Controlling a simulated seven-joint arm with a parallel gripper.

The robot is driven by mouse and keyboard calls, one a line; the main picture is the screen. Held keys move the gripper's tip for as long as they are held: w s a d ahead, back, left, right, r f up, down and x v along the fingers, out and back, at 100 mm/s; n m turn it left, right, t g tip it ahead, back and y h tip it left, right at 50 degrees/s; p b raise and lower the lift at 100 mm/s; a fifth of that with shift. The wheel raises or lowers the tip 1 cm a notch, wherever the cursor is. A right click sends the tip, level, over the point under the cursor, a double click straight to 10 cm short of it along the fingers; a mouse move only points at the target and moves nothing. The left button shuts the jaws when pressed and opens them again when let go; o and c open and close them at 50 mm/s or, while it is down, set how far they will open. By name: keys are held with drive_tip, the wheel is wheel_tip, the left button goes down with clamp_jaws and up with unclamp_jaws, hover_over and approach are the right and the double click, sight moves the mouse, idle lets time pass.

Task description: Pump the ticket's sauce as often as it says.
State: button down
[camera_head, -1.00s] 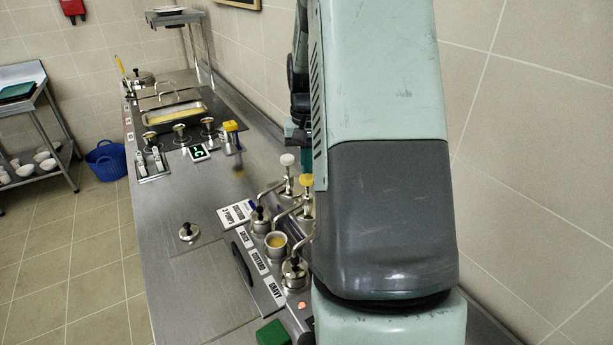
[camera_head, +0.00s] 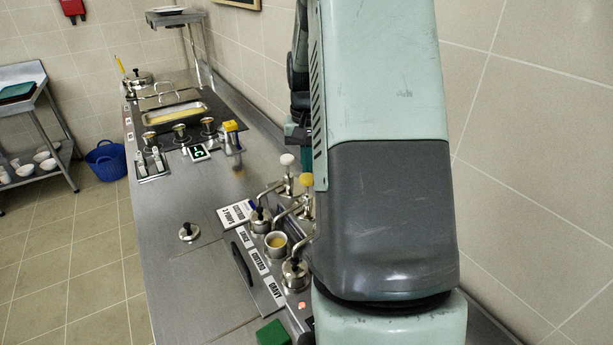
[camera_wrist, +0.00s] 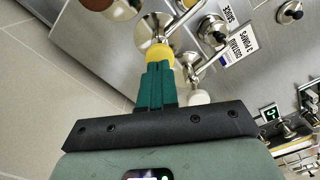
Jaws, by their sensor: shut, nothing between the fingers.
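The ticket (camera_head: 238,214) lies on the counter and reads custard, 3 pumps; it also shows in the wrist view (camera_wrist: 237,50). The label strip (camera_head: 259,261) reads sauce, custard, gravy. The yellow pump knob (camera_head: 306,180) stands upright on its stem behind the custard pot. In the wrist view my gripper (camera_wrist: 158,68) is shut and empty, its green fingertips right at the yellow knob (camera_wrist: 159,53); I cannot tell whether they touch. The white pump knob (camera_head: 287,160) stands beside it. A small cup (camera_head: 276,243) holds yellow sauce. My arm hides the third pump's knob in the head view.
A black-knobbed lid (camera_head: 188,232) lies on the open counter to the left. A green block (camera_head: 272,333) is at the near edge. A tray of yellow food (camera_head: 174,113) and a lit display (camera_head: 199,152) are farther back. The tiled wall is close on the right.

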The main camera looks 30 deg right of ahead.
drive_tip(key=shift+f, duration=0.1)
drive_tip(key=shift+f, duration=2.2)
drive_tip(key=shift+r, duration=2.3)
drive_tip(key=shift+r, duration=0.1)
drive_tip(key=shift+r, duration=2.45)
